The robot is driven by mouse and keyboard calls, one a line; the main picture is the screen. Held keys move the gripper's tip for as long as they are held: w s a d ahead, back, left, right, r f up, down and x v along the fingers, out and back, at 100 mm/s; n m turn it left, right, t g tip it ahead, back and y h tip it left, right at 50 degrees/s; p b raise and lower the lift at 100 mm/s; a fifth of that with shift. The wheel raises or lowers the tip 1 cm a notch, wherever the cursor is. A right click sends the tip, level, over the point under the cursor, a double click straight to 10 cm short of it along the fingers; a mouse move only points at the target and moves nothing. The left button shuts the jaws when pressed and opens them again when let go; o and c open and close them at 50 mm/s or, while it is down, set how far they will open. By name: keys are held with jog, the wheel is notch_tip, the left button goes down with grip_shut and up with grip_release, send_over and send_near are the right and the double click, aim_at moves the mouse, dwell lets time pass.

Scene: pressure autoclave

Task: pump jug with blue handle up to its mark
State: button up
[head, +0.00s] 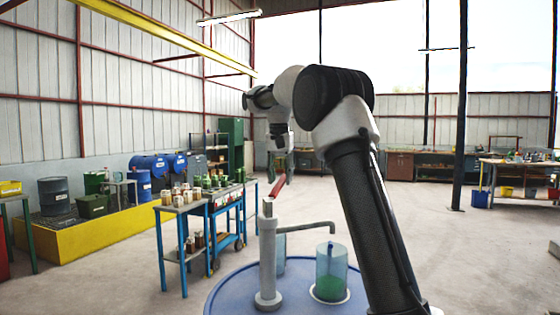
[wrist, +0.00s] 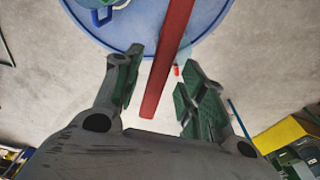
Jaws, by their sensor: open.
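A grey hand pump (head: 268,255) with a red lever (head: 276,190) stands on a blue round drum top (head: 235,290). Its spout (head: 310,226) reaches right, over a clear jug (head: 331,262) with green liquid in its lower part. In the wrist view a blue handle (wrist: 101,18) shows beside the green liquid, at the top left edge. I cannot make out the jug's mark. My gripper (head: 284,160) is at the lever's upper end. In the wrist view my gripper (wrist: 162,60) is open, with the red lever (wrist: 168,55) running between its fingers, apparently not clamped.
A second clear vessel (head: 279,265) stands behind the pump, partly hidden. A small red part (wrist: 177,70) shows near the drum edge in the wrist view. Left of the drum are a blue table (head: 184,208) with jars and a trolley (head: 226,200). The floor to the right is open.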

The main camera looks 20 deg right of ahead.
aim_at(280, 182)
notch_tip(280, 182, up, 9)
jog(key=shift+s+a+r, duration=0.2)
jog(key=shift+s+a, duration=0.15)
jog(key=shift+s, duration=0.1)
dwell(1.1)
